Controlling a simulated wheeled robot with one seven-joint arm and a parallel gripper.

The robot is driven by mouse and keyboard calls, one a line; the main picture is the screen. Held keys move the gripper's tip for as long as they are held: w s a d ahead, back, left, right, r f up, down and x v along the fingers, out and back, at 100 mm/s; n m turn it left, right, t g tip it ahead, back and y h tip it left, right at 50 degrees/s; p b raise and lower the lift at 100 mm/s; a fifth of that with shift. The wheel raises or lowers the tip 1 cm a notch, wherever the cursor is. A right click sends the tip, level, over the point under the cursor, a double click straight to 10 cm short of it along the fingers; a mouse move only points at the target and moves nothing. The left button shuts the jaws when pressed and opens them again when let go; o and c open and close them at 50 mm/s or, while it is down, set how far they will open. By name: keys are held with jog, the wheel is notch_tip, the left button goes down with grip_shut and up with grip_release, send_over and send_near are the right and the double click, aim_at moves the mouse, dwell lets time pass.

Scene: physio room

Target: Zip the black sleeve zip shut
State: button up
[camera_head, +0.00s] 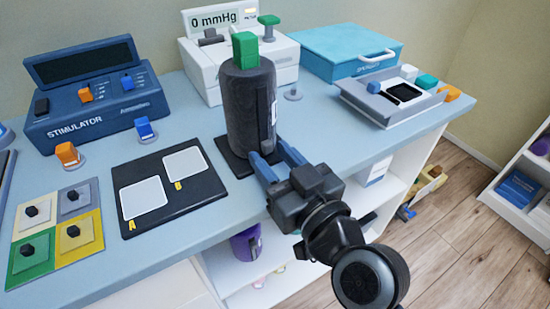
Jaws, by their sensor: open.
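A dark grey cylinder wrapped in a black sleeve (246,112) stands upright on a black base plate on the blue table. A green block sits on its top. A black zip strip (268,122) runs up the right side of the sleeve, with a small light part on it; whether it is open or shut is too small to tell. My gripper (272,160) is open, its two blue fingers close to the lower front of the sleeve by the zip. I cannot tell whether the fingers touch it. The lower end of the zip is partly hidden by the fingers.
A black board (200,197) with two pale pads lies left of the sleeve. The stimulator (90,115) stands at the back left. A white pressure box (285,65) is behind the sleeve. A grey tray (370,108) and a teal case (335,62) are to the right.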

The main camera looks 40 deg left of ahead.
jog(key=shift+d, duration=0.15)
jog(key=b+v, duration=0.1)
jog(key=v, duration=0.6)
jog(key=shift+s+d, duration=0.15)
jog(key=shift+d, duration=0.1)
jog(key=shift+f, duration=0.1)
